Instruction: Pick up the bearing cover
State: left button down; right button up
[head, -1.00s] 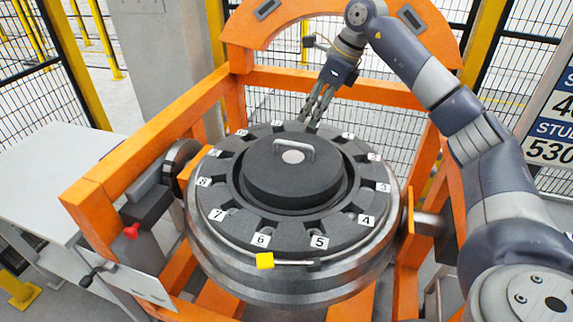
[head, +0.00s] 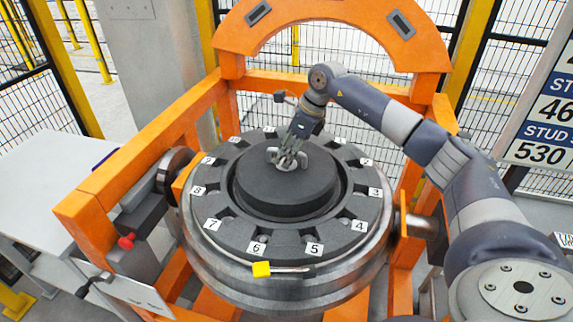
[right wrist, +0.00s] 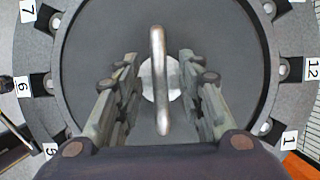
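The bearing cover (head: 285,190) is a dark round disc with a metal handle on top, seated in the middle of the numbered wheel hub. In the right wrist view the cover (right wrist: 90,60) fills the middle, and its silver handle (right wrist: 158,80) stands over a bright round plate. My right gripper (head: 288,160) is over the cover's centre, at the handle. In the right wrist view the right gripper (right wrist: 157,85) is open, with one finger on each side of the handle and gaps between. My left gripper is not in view.
An orange gantry frame (head: 130,170) surrounds the wheel (head: 330,265), with an orange arch (head: 335,15) behind. A yellow-ended tool (head: 262,269) lies at the wheel's front rim. A pale table (head: 50,180) stands at the left. Mesh fencing is behind.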

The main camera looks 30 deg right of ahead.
jog(key=shift+f, duration=0.1)
jog(key=shift+c, duration=0.3)
grip_shut()
jog(key=shift+w, duration=0.1)
